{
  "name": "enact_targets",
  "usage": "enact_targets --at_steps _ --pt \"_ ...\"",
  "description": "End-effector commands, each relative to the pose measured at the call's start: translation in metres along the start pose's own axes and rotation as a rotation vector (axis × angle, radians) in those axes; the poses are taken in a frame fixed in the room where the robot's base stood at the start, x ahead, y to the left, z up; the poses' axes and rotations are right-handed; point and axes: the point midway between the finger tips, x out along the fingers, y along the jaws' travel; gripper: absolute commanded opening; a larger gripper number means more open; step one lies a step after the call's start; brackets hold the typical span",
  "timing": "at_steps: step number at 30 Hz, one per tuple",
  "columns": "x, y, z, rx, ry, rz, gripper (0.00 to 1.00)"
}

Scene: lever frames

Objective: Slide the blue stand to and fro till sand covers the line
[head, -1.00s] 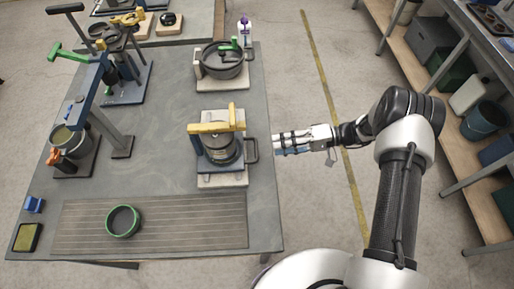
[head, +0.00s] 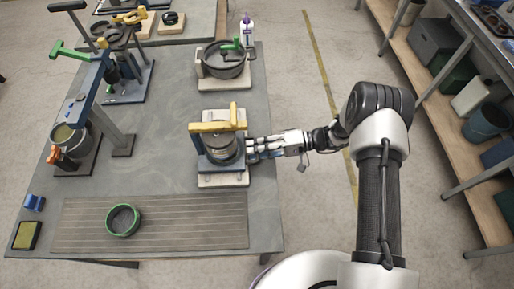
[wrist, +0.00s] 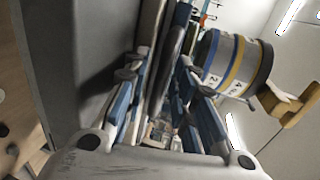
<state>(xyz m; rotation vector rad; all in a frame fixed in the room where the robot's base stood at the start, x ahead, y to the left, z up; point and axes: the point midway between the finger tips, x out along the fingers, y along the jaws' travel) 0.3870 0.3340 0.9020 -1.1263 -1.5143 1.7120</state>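The blue stand (head: 212,166) sits on a pale base plate (head: 222,181) on the grey table. It carries a round dark pot (head: 222,147), under a yellow bar (head: 218,127). In the wrist view the pot (wrist: 235,65) shows blue, yellow and white bands and a label. My gripper (head: 250,147) is at the right side of the stand, where its dark handle is now mostly hidden. In the wrist view my gripper's fingers (wrist: 168,42) stand apart, with a grey bar between them. I cannot tell whether they touch it.
A green-rimmed bowl (head: 123,220) lies on the ribbed mat (head: 190,222) in front. A blue lever device (head: 90,95) stands left. The floor right of the table is clear.

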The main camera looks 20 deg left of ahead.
Motion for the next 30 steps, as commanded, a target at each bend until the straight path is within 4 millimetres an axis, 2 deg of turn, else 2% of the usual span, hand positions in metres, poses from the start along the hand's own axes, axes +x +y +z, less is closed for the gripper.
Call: enact_targets --at_steps 1,9,26,30 --pt "-0.0001 0.0000 0.0000 0.000 0.000 0.000 0.19" --pt "-0.0002 0.0000 -0.0001 0.000 0.000 0.000 0.01" --pt "-0.0003 0.0000 -0.0002 0.000 0.000 0.000 0.00" --pt "0.0001 0.0028 -0.0083 -0.003 0.000 0.000 0.00"
